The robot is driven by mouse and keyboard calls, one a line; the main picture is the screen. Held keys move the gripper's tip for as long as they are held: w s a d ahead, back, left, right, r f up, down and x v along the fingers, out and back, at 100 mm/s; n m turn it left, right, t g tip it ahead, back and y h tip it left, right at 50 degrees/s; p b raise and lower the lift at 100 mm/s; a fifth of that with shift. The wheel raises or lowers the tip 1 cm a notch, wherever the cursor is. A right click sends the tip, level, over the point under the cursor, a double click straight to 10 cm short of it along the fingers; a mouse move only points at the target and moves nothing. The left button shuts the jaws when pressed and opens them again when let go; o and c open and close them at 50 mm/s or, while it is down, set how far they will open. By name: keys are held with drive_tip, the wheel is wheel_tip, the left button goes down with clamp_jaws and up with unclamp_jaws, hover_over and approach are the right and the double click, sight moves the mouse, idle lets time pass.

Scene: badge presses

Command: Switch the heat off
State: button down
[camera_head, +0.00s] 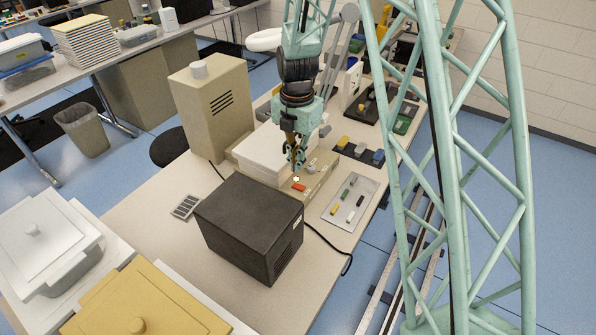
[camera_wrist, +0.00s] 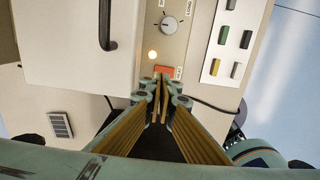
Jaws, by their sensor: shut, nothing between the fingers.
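A press with a white upper body (camera_head: 268,152) and a beige front panel (camera_head: 318,177) stands on the table. On the panel is a red-orange rocker switch (camera_head: 299,187), which also shows in the wrist view (camera_wrist: 165,70), with a small label beside it. A small round lamp (camera_wrist: 152,55) next to the switch glows; in the head view the lamp (camera_head: 296,179) is bright too. A dial (camera_wrist: 167,25) sits farther along the panel. My gripper (camera_head: 296,165) is shut and empty, pointing down over the panel. In the wrist view its fingertips (camera_wrist: 160,82) lie right beside the switch; contact cannot be told.
A dark box (camera_head: 248,228) stands close in front of the switch panel. A grey tray (camera_head: 349,201) with several small coloured pieces lies to the right. A black cable (camera_head: 330,244) runs across the table. A tall beige unit (camera_head: 212,105) stands behind left.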

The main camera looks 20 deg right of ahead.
wheel_tip(320, 180, up, 7)
drive_tip(key=shift+w+a+f, duration=0.15)
drive_tip(key=shift+w+a, duration=0.15)
drive_tip(key=shift+a, duration=0.05)
idle(0.3)
drive_tip(key=s+d+r+m+t+b, duration=0.1)
drive_tip(key=s+r+m+t, duration=0.1)
drive_tip(key=s+r+m, duration=1.75)
drive_tip(key=s, duration=0.5)
drive_tip(key=s+r+m+t+b, duration=0.1)
drive_tip(key=s+r+m, duration=0.2)
drive_tip(key=s, duration=0.6)
drive_tip(key=s+d+r+m, duration=0.1)
drive_tip(key=s+r+m, duration=0.2)
drive_tip(key=s, duration=0.5)
drive_tip(key=shift+s+r+m+t, duration=0.15)
drive_tip(key=shift+r+m+t, duration=0.1)
drive_tip(key=shift+m+t, duration=0.2)
